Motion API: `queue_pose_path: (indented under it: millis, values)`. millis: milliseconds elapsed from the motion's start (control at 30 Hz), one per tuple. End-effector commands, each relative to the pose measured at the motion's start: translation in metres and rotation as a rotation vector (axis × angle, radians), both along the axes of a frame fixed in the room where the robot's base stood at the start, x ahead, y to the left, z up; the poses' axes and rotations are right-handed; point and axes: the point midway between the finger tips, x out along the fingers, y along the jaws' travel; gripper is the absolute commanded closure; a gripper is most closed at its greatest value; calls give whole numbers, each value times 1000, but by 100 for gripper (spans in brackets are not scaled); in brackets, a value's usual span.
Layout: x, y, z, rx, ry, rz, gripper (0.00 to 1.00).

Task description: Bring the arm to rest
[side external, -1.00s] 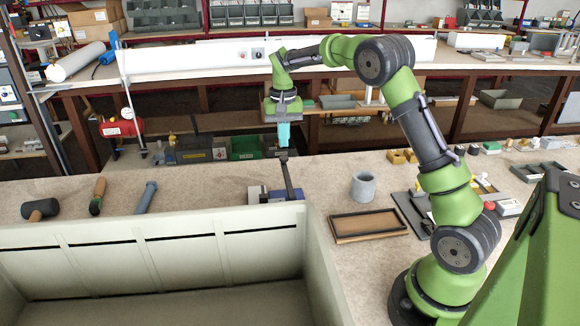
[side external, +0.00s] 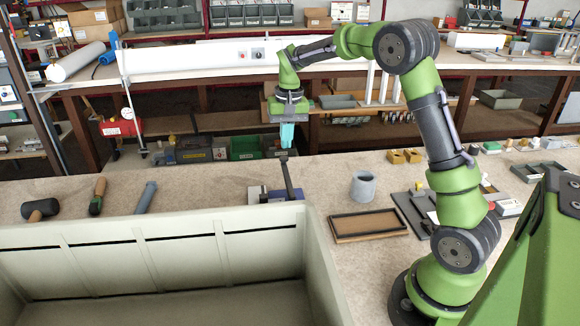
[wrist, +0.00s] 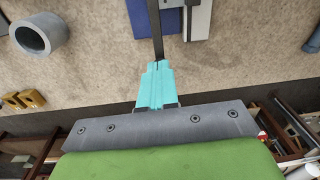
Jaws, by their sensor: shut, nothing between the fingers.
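My gripper (side external: 287,136) has teal fingers and points straight down in the side view. It hangs in the air above the back part of the bench, with nothing held. In the wrist view its fingers (wrist: 155,68) are closed together. Below it in the side view stands a blue and grey vice-like block (side external: 276,194) with a dark upright bar (side external: 288,178). The bar's top is close under the fingertips in the picture, but I cannot tell the true gap. The bar (wrist: 157,30) also shows beyond the fingertips in the wrist view.
A large pale bin (side external: 160,235) fills the front left. A mallet (side external: 40,210) and other tools lie behind it. A grey cup (side external: 363,186) and a wood-rimmed tray (side external: 368,226) stand right of the block. Shelves run along the back.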

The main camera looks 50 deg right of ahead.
Motion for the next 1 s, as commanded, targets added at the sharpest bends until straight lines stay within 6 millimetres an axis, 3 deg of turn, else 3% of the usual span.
queue_pose_path:
  millis: [300, 633, 800, 1000]
  values:
    - [-87, 85, 54, 33, -228, 148, 100]
    - [-189, 150, 68, 37, -469, 284, 100]
    - [-218, 165, 71, 36, -551, 328, 100]
    - [-223, 170, 83, 31, -604, 348, 100]
